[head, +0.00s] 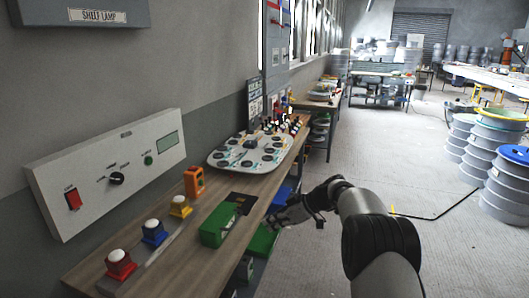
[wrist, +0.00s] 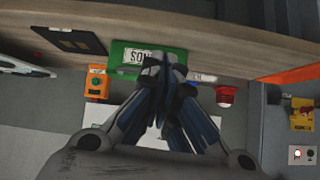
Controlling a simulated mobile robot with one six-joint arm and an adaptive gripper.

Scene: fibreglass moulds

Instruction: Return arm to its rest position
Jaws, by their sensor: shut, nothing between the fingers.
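My arm (head: 378,240) reaches in from the lower right of the head view and bends left at the shelf's right edge. My gripper (head: 275,220) is beside that edge, near the green box. In the wrist view, my gripper (wrist: 163,62) has its dark fingers together with nothing between them. Their tips overlap the green labelled box (wrist: 128,55) in the picture; I cannot tell how far apart they are. No rest mark shows.
The wooden shelf (head: 190,232) carries a green box (head: 219,226), an orange box (head: 193,180), red, blue and yellow buttons, and a white board (head: 222,160). A control panel (head: 110,172) is on the left wall. Drums (head: 506,190) stand right; floor between is mostly open.

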